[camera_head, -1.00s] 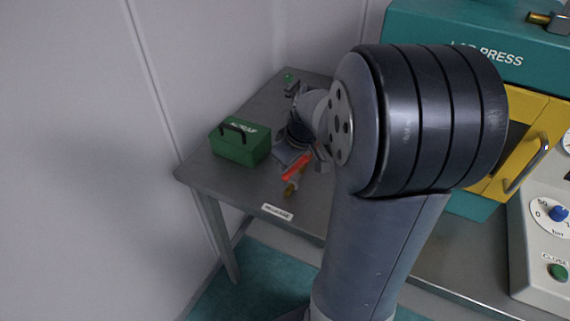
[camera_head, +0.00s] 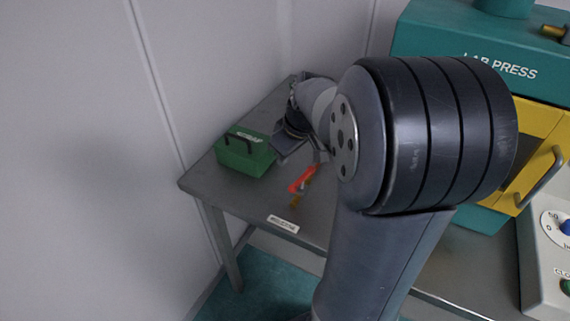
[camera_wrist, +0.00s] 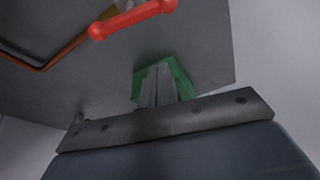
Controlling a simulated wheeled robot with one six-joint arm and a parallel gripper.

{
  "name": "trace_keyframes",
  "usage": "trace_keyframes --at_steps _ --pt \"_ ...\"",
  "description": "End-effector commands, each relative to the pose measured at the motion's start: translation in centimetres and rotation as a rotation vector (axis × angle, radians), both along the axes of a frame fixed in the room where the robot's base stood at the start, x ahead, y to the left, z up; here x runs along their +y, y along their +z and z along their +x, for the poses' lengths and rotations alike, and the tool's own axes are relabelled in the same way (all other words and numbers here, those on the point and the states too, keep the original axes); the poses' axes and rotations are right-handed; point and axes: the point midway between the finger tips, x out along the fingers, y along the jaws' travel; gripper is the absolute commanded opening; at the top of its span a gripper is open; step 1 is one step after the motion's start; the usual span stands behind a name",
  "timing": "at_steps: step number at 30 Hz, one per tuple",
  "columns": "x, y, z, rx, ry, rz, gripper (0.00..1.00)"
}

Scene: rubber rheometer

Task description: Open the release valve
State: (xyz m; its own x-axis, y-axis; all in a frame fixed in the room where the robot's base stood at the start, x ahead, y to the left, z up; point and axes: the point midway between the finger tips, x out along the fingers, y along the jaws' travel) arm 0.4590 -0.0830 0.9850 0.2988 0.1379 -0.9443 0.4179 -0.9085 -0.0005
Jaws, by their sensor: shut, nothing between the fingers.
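The release valve has a red lever handle (camera_head: 303,181) on a brass-coloured body (camera_head: 297,201), near the front of the grey table. The lever slants up to the right in the head view. In the wrist view the red handle (camera_wrist: 133,20) lies along the top edge, beyond the fingertips and clear of them. My gripper (camera_wrist: 160,72) is shut with nothing held, its fingers pointing towards the table in front of the green box. In the head view the gripper is partly hidden behind my arm, just above and behind the lever.
A green box (camera_head: 245,160) with a dark handle stands left of the valve, close to my gripper. A white label (camera_head: 283,224) is on the table's front edge. The teal and yellow lab press (camera_head: 470,68) and a control panel (camera_head: 545,245) stand right. Walls close the left and back.

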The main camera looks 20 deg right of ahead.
Motion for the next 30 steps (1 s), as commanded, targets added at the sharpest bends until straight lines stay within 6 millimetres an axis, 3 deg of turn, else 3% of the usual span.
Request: trace_keyframes --at_steps 3,10,30 --pt "-0.5 2.6 -0.7 -0.005 -0.002 -0.001 0.0" --pt "-0.9 5.5 -1.7 -0.003 -0.001 -0.001 0.0" --pt "-1.0 5.9 -1.8 0.0 0.0 0.0 0.0"
